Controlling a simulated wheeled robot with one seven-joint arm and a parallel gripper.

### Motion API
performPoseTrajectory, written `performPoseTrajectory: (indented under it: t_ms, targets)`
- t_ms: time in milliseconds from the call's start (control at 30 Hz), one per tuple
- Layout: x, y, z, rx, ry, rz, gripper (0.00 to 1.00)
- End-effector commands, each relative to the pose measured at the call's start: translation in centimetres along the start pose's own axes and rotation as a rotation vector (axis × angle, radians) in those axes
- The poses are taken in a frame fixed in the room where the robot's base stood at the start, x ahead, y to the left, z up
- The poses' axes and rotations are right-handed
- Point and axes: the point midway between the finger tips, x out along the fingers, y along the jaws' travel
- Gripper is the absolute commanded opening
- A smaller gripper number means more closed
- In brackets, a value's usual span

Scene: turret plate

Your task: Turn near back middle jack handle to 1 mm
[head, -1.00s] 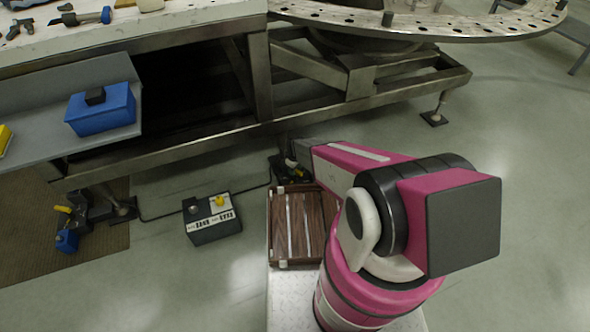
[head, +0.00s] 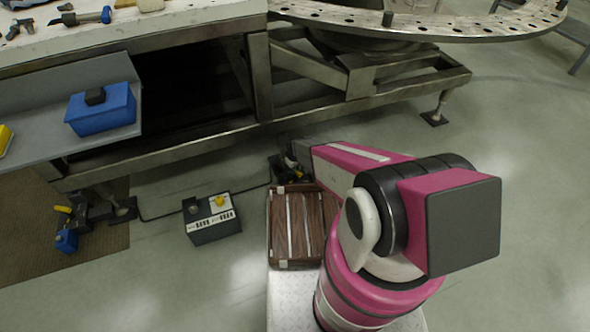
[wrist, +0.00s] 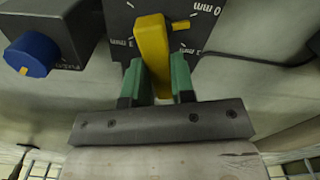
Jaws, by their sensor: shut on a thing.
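The yellow jack handle (wrist: 151,42) stands almost upright in the wrist view, leaning slightly, in front of a dark dial plate (wrist: 200,30). The plate reads "0 mm" at its upper right; other marks show at lower right and at left, partly cut off or hard to read. A small yellow mark sits on the plate right of the handle. The green fingers of my gripper (wrist: 157,82) are shut on the handle's lower part, one on each side. In the head view the jack (head: 284,168) shows only in part beside my pink arm, which hides my gripper.
A box with a blue knob (wrist: 32,54) is at left in the wrist view. In the head view, another jack (head: 75,222) stands left, a control box (head: 212,218) is on the floor, and a wooden tray (head: 275,228) lies beside my arm. The steel frame (head: 200,143) runs above.

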Motion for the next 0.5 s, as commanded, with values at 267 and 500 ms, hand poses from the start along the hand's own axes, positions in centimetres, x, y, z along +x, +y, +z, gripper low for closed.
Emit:
performPoseTrajectory:
  t_ms: [267, 500]
  targets:
    - [-0.04, 0.00, 0.00, 0.253, 0.000, 0.000, 0.00]
    - [-0.04, 0.00, 0.00, 0.477, 0.000, 0.000, 0.00]
